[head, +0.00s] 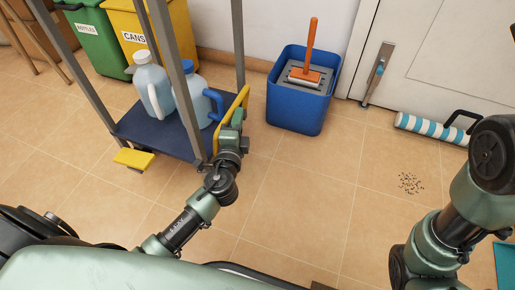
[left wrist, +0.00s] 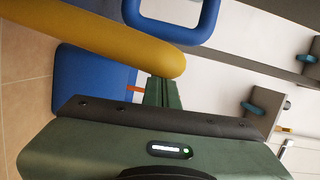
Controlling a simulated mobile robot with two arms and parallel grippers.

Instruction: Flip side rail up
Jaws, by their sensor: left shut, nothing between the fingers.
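The yellow side rail (head: 242,98) is on the right side of a grey-posted cart with a dark blue deck (head: 150,128). It slants up and away along the deck edge. My left gripper (head: 238,118) is at the near part of the rail, just to its right, and is shut with nothing in it. In the left wrist view the rail (left wrist: 90,32) crosses the upper left, and its rounded end is close to the shut fingertips (left wrist: 160,92). I cannot tell whether they touch. My right arm shows at the right, but its gripper is out of view.
Two jugs stand on the deck, one with a white handle (head: 152,88) and one with a blue handle (head: 214,105). A blue bucket (head: 298,112) with an orange-handled tool (head: 309,50) stands right of the cart. A striped roll (head: 430,129) lies by the door. Floor between is clear, except dark specks (head: 410,183).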

